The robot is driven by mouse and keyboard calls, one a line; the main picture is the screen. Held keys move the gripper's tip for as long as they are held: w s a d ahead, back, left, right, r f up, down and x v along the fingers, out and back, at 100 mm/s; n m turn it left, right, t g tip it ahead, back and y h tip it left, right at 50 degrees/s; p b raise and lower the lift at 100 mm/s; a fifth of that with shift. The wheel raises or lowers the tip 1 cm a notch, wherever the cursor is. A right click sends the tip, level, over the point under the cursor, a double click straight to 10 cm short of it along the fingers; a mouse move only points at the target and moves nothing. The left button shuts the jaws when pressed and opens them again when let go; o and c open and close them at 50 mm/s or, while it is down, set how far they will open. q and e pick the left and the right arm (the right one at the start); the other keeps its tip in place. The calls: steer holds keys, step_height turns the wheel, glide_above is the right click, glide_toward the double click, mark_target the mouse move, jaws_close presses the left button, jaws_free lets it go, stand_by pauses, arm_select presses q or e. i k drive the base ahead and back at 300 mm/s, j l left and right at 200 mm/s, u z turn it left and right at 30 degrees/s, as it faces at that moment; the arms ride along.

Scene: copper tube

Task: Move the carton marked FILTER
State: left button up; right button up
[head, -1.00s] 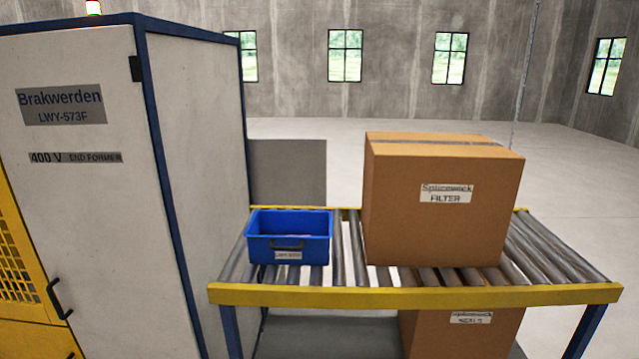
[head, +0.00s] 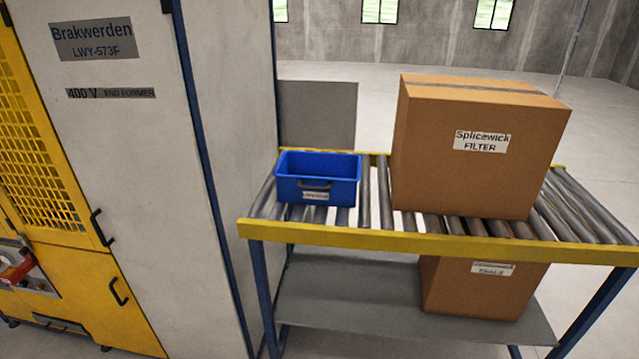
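The carton marked FILTER (head: 470,180) is a large closed brown box with tape along its top and a white Splicewick FILTER label on its front. It stands upright on the right half of a roller table (head: 430,241) with yellow rails. Neither of my grippers is in the head view, and nothing touches the carton but the rollers under it.
A blue bin (head: 318,182) stands on the rollers left of the carton, with a gap between. A second labelled carton (head: 470,300) sits on the lower shelf (head: 345,310). A tall white and blue cabinet (head: 225,120) with yellow panels (head: 110,290) borders the table's left side.

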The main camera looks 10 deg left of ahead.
mark_target(481, 148)
steer(key=i+j+z, duration=0.45)
steer(key=j, duration=0.2)
steer(key=i+j+z, duration=0.2)
steer(key=j, duration=0.15)
steer(key=k, duration=0.05)
